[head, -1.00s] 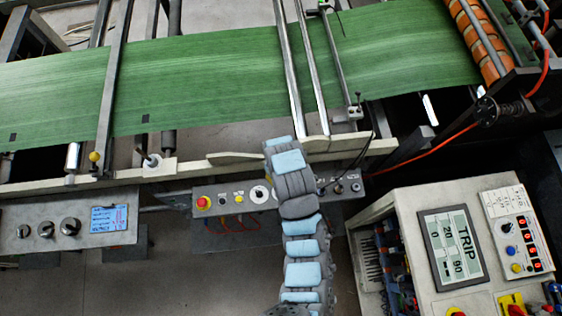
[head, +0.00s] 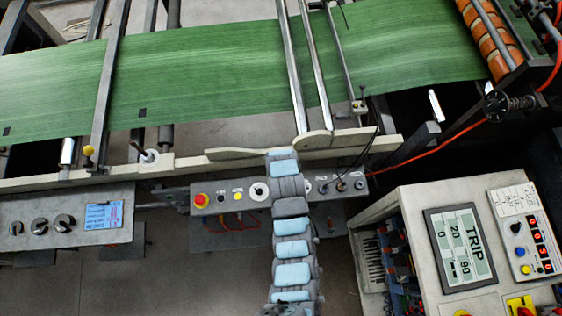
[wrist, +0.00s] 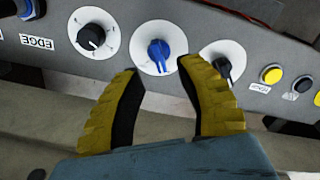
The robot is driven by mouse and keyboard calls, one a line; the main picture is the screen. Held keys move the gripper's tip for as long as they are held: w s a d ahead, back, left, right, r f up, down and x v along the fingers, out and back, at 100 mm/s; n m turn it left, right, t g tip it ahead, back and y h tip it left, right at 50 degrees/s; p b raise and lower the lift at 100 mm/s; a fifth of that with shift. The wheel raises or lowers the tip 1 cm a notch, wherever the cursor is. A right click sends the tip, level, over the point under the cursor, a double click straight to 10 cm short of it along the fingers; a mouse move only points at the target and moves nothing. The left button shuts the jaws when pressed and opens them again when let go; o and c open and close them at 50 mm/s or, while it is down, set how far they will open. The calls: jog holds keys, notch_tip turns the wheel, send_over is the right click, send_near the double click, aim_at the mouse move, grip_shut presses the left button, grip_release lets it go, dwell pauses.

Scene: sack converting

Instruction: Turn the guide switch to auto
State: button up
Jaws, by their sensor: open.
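A grey control panel (head: 228,198) stands below the green web, with my arm covering its middle. The wrist view shows its dials: a blue rotary knob (wrist: 158,50) on a white round plate, with a black knob (wrist: 91,37) to its left and another black knob (wrist: 222,65) to its right. Which one is the guide switch cannot be read; the dial markings are too small. My gripper (wrist: 160,74) is open, its yellow fingers pointing at the panel. The blue knob lies just beyond the gap between the fingertips, and nothing is held.
A yellow button (wrist: 272,74) and an EDGE label (wrist: 37,42) flank the dials. A red stop button (head: 200,200) is at the panel's left end. A pale rail (head: 345,139) runs just above the panel. A TRIP display console (head: 461,249) stands at right.

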jog(key=shift+f+p, duration=0.3)
jog(key=shift+f, duration=1.7)
jog(key=shift+c, duration=0.5)
grip_shut()
